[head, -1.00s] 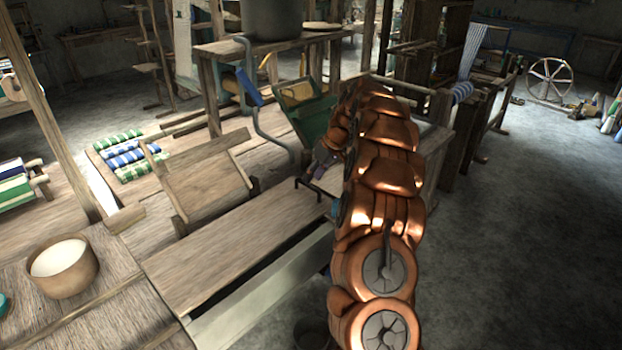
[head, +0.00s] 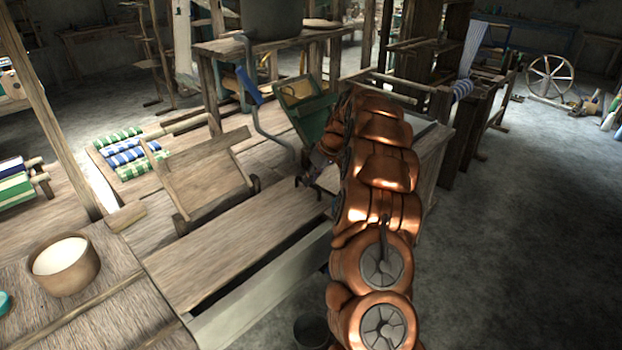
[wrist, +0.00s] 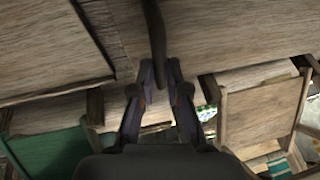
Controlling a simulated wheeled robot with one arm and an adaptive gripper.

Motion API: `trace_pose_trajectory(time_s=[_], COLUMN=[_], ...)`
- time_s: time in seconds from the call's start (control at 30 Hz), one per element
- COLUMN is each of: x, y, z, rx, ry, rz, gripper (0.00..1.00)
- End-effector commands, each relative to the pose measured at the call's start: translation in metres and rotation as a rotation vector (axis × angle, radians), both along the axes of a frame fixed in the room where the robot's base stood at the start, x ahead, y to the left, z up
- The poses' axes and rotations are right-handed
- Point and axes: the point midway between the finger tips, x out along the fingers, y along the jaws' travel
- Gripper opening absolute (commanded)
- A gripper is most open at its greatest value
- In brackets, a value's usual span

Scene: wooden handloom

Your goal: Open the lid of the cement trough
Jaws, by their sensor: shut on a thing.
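The cement trough (head: 262,297) is long and pale, with a flat wooden lid (head: 235,245) over it. A dark gap shows between the lid's near edge and the trough's front wall. A dark bar handle (head: 299,182) stands at the lid's far right end. My gripper (head: 313,174) is at this handle, partly hidden by my copper arm. In the wrist view, the two fingers of my gripper (wrist: 160,70) are closed around the dark handle (wrist: 153,22), with wooden boards beyond. The inside of the trough is mostly hidden.
A slanted wooden panel (head: 205,178) stands behind the lid. A green bin (head: 308,112) and a bent blue-grey crank (head: 262,125) are close behind my gripper. A bowl (head: 64,264) sits on the left boards. Open floor (head: 500,250) lies to the right.

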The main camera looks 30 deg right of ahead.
Motion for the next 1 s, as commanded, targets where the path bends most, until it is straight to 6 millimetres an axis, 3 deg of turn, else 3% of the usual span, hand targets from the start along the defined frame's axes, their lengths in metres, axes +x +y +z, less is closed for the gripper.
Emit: trace_pose_trajectory(time_s=[0.57,0.77,1.0], x=[-0.001,-0.005,-0.016], y=[0.005,0.025,0.066], z=[-0.001,-0.002,-0.003], rx=[0.001,0.001,0.001], ry=[0.000,0.000,0.000], rz=[0.001,0.003,0.006], gripper=[0.00,0.00,0.00])
